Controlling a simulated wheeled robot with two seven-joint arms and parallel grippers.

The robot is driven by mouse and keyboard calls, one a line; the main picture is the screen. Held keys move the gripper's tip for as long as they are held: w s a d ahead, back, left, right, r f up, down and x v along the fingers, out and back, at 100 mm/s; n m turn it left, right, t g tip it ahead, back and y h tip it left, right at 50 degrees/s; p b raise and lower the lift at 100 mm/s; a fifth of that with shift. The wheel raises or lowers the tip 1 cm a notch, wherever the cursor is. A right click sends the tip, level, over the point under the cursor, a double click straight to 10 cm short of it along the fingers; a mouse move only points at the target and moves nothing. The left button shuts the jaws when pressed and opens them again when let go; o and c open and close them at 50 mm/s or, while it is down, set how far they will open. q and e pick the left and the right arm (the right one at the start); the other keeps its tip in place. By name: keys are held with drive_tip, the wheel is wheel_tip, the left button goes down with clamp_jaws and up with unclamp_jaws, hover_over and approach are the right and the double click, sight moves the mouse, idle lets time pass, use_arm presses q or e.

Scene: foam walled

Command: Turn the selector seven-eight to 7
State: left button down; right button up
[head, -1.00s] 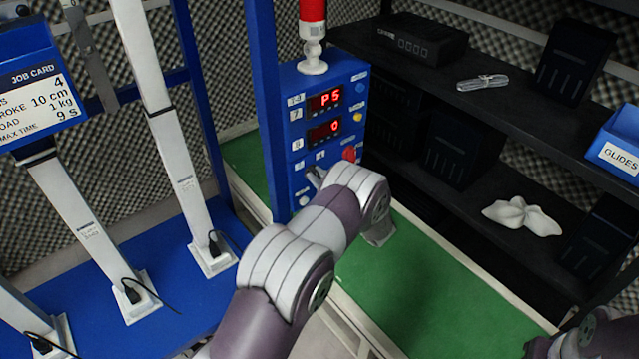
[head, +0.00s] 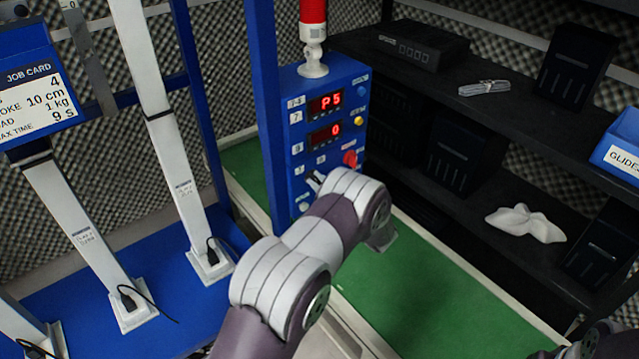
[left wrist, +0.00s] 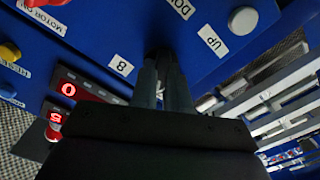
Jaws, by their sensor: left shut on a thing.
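The blue control panel (head: 340,85) stands upright at the back of the green bench top. Selector seven-eight is a small dark knob (left wrist: 157,55) low on the panel, beside the label 8 (left wrist: 122,65) in the left wrist view. My left gripper (left wrist: 165,72) is shut on the selector, and its fingers cover most of it. In the head view my left arm hides most of the gripper, and only the tip area (head: 314,183) shows at the panel. Which way the selector points cannot be made out.
The panel displays (head: 325,104) read P5 and 0. A red knob (head: 350,158) and several buttons are close by. A red lamp (head: 313,20) tops the panel. A blue post (head: 262,90) stands just left. Dark shelves (head: 500,110) are at right. The green bench (head: 430,290) is clear in front.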

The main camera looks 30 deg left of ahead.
use_arm(q)
drive_tip(key=c, duration=1.1)
unclamp_jaws()
drive_tip(key=v, duration=1.3)
drive_tip(key=shift+b, duration=0.4)
drive_tip(key=shift+a+f, duration=0.1)
